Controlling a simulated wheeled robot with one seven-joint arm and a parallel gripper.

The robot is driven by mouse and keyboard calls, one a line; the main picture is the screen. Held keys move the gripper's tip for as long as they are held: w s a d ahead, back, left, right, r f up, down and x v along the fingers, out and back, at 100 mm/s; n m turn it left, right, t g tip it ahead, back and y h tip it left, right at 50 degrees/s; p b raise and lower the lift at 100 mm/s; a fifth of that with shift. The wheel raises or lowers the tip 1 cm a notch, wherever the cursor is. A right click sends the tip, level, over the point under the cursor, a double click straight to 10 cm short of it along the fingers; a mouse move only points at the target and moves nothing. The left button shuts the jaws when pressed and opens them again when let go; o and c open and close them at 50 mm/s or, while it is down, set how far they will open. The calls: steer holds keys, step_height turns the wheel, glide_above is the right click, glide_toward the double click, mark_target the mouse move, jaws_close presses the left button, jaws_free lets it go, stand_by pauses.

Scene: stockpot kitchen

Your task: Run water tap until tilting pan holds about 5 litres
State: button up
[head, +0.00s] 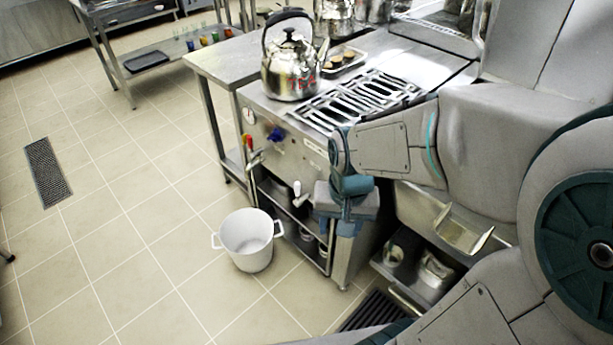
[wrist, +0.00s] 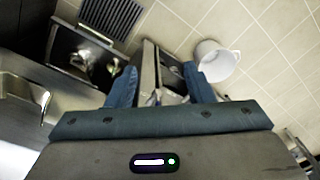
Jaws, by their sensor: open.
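My gripper (head: 340,222) points down in front of the steel cooking range, left of a steel front with a pouring lip (head: 458,232). This lip may belong to the tilting pan, but my arm hides most of that area, so I cannot tell. In the wrist view my gripper (wrist: 163,88) has its two blue fingers apart, with nothing held between them. A tap-like fitting with a red handle (head: 248,143) is on the range's left front. A white-handled lever (head: 298,192) sits lower down. I cannot make out a water tap over a pan, nor any water.
A white two-handled pot (head: 250,242) stands on the tiled floor, also in the wrist view (wrist: 216,62). A steel kettle (head: 291,66) marked in red stands beside the range's grate (head: 365,98). Floor drains (head: 47,172) lie left and below.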

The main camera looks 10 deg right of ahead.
steer(key=w+d+f+m+g+h, duration=0.1)
steer(key=w+f+m+h, duration=0.2)
steer(key=f, duration=0.6)
steer(key=w+d+f+m+h, duration=0.1)
steer(key=f+m+h, duration=0.35)
steer(key=f, duration=0.55)
steer(key=w+a+r+t+h+b, duration=0.2)
steer(key=w+a+r+t+h, duration=0.3)
steer(key=w+t, duration=0.45)
steer(key=b+x, duration=0.2)
steer(key=x, duration=0.8)
steer(key=shift+d+r, duration=0.35)
steer(key=shift+d, duration=0.1)
steer(key=shift+m+g, duration=0.25)
